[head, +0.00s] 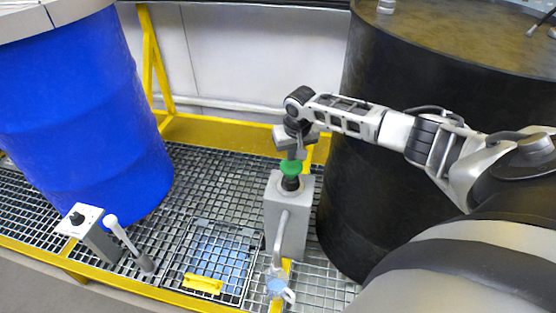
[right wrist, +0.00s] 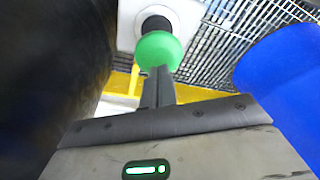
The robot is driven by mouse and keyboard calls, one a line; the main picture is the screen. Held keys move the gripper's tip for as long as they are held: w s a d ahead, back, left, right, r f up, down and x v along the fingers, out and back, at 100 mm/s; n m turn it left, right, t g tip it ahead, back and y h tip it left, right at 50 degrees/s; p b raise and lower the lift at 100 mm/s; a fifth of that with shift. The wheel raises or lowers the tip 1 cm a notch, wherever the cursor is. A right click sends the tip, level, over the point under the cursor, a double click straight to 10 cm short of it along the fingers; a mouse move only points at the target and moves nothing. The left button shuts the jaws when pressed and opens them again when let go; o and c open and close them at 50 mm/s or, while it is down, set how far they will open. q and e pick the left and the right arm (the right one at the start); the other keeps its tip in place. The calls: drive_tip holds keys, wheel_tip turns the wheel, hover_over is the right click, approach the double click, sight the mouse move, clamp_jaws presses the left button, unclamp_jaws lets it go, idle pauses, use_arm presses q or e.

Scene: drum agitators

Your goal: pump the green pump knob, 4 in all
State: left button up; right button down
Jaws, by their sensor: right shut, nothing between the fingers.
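The green pump knob (head: 291,167) sits on a short black stem on top of a grey pump box (head: 287,215) that stands on the grating. My right gripper (head: 296,153) is just above the knob, pointing down, with its fingers together and nothing between them. In the right wrist view the shut fingertips (right wrist: 157,72) reach the near edge of the green knob (right wrist: 158,51). They look to be touching it or very close; I cannot tell which. My left gripper does not show.
A black drum (head: 372,150) stands close on the right, behind my right arm. A blue drum (head: 80,110) stands at the left. A small control box (head: 90,228) and a white-tipped lever (head: 128,240) stand in front of it. A yellow handle (head: 203,283) lies on a grating hatch.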

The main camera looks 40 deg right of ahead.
sight(292, 164)
drive_tip(key=shift+f, duration=0.15)
idle(0.4)
drive_tip(key=shift+f+b, duration=1.2)
drive_tip(key=shift+f, duration=0.9)
wheel_tip(292, 164, up, 4)
drive_tip(key=p, duration=0.5)
drive_tip(key=shift+r, duration=0.25)
